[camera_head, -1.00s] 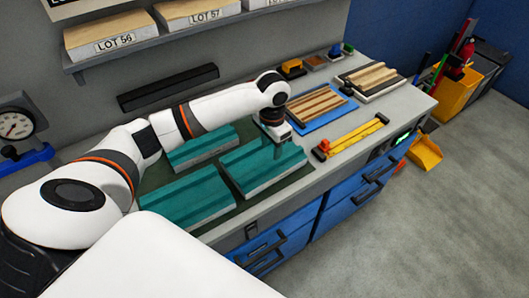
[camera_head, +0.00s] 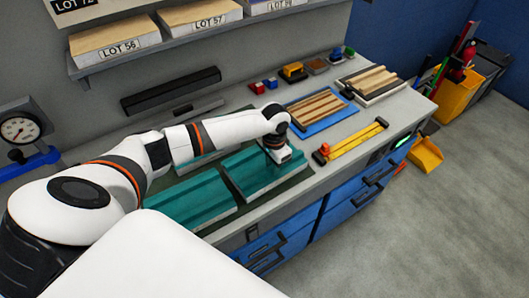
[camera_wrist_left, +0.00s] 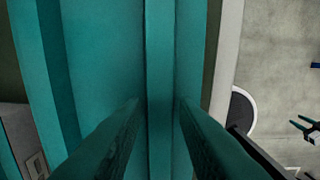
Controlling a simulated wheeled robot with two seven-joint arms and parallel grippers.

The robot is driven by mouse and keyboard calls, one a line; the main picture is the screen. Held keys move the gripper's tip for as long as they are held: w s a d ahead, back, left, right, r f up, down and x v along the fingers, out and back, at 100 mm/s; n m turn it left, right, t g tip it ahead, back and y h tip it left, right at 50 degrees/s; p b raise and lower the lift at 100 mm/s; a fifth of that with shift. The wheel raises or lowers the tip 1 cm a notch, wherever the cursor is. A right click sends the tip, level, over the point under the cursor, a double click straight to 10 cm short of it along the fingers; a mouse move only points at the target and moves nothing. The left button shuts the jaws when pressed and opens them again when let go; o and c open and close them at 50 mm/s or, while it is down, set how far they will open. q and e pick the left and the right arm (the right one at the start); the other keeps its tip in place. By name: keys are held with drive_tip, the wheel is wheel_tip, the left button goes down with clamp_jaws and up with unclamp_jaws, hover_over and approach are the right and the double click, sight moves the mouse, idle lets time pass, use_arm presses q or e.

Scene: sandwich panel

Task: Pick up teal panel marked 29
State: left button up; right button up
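Several teal panels with raised ribs lie on the bench in the head view. The right panel (camera_head: 252,172) is under my left gripper (camera_head: 278,157), the front left panel (camera_head: 195,202) is next to it, and another (camera_head: 197,163) is partly hidden behind my arm. No number 29 is readable on them. In the left wrist view, the gripper's fingers (camera_wrist_left: 160,103) point down on either side of a teal panel's central rib (camera_wrist_left: 160,60). They look open, with a narrow gap at the rib. The fingertips' contact is unclear. My right gripper is out of view.
A blue tray with wooden strips (camera_head: 320,108), a yellow bar tool (camera_head: 353,140) and small coloured blocks (camera_head: 265,86) lie farther right and behind. A shelf with LOT boxes (camera_head: 118,37) is on the wall above. A gauge (camera_head: 20,130) stands at left.

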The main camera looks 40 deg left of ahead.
use_arm(q)
clamp_jaws()
drive_tip(key=shift+r, duration=0.15)
